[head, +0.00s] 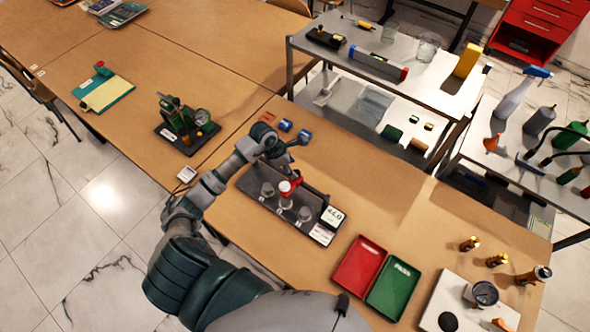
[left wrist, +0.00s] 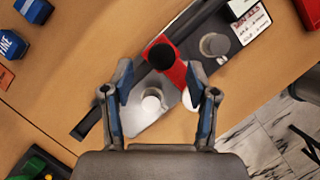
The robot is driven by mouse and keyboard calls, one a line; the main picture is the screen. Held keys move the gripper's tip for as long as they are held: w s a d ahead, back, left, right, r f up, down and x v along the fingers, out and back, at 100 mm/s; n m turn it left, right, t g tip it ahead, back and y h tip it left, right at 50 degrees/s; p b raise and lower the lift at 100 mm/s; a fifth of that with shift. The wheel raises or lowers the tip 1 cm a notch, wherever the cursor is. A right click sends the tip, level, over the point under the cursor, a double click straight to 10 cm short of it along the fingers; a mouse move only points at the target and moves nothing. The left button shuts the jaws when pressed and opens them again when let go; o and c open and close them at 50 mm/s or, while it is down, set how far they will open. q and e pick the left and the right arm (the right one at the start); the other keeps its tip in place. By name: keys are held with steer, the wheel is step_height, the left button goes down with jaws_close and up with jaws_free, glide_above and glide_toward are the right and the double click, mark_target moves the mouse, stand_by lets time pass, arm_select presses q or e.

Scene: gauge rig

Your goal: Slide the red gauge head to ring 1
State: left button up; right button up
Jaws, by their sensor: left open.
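The gauge rig (head: 318,201) is a long dark base on the wooden table with several pale round rings along it; it also shows in the left wrist view (left wrist: 205,18). The red gauge head (left wrist: 180,72), with a black round knob on top, sits across the rig between two grey rings. In the head view the red head (head: 297,184) is near the rig's middle. My left gripper (left wrist: 161,78) is open above the rig, its blue-padded fingers on either side of the red head's near part. Contact cannot be told. My right gripper is not in view.
A display (head: 334,215) and a written card (head: 321,234) stand at the rig's right end. Blue pieces (head: 285,125) lie behind it. A red tray (head: 358,266) and green tray (head: 394,289) lie to the right. A green device (head: 187,127) stands to the left.

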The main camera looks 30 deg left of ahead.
mark_target(291, 183)
arm_select(q)
steer(key=shift+x, duration=1.85)
steer(key=shift+s+a, duration=0.1)
jaws_close()
